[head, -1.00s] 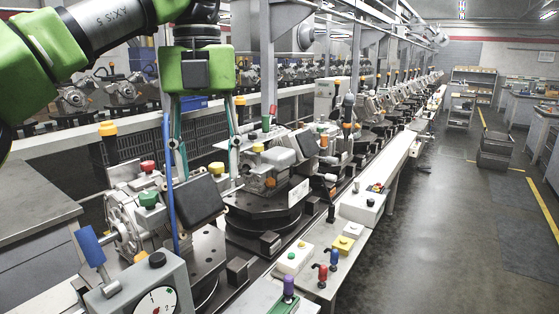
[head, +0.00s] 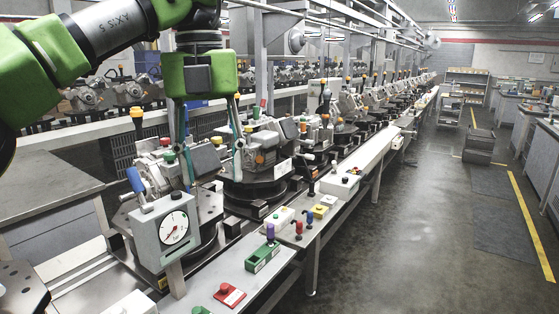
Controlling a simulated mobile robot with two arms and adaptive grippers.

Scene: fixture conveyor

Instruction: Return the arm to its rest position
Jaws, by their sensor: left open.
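My left arm comes in from the upper left, with green and grey links. My left gripper (head: 212,168) hangs pointing down from its green body, over the near part of the fixture conveyor. Its two teal-grey fingers are spread wide apart, with nothing visibly held between them. My right gripper is not in view.
A dial gauge box (head: 173,226) stands at near left, close below the gripper. A front ledge carries a green switch box (head: 262,257), a red button (head: 229,294) and levers. A grey table (head: 50,180) is at left.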

